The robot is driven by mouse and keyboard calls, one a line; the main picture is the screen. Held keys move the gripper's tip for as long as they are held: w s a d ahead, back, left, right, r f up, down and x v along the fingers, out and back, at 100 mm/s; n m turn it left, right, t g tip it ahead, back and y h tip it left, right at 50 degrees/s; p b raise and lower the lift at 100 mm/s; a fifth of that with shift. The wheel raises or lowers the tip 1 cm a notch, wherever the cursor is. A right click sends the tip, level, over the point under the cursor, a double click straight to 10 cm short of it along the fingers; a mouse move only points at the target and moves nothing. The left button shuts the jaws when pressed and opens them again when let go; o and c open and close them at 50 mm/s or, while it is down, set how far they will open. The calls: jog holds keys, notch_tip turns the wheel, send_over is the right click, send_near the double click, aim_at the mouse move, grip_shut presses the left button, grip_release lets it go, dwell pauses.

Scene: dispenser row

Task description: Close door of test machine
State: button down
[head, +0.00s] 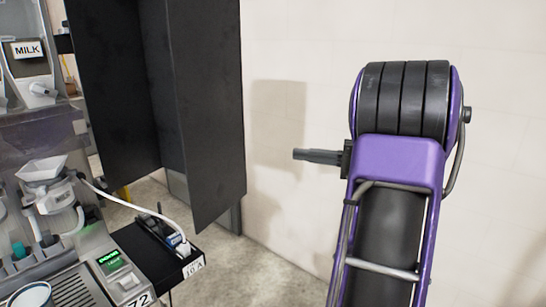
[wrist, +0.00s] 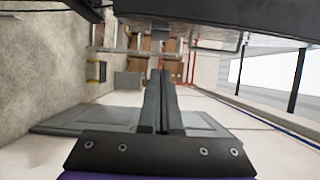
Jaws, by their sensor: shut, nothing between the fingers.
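A tall black panel (head: 209,100), which looks like a door standing open, hangs at the middle left of the head view. It meets a second black panel (head: 108,90) at an angle. I cannot tell for sure that these belong to the test machine. My gripper (head: 298,154) is to the right of the panels, pointing left, with a gap between in the picture. In the wrist view my gripper (wrist: 161,72) has its two dark fingers together with nothing between them. A dark surface (wrist: 225,30) crosses the top of that view.
A dispenser (head: 85,265) with a lit green display and a MILK label (head: 27,50) stands at the left. A black box (head: 160,250) with a white cable sits beside it. A pale wall (head: 300,50) stands behind. Grey floor (head: 270,262) shows free below the panels.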

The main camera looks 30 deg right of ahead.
jog(key=w+a, duration=0.4)
jog(key=a, duration=0.6)
jog(key=shift+w, duration=0.3)
jog(key=shift+s+a, duration=0.1)
jog(key=shift+a, duration=0.1)
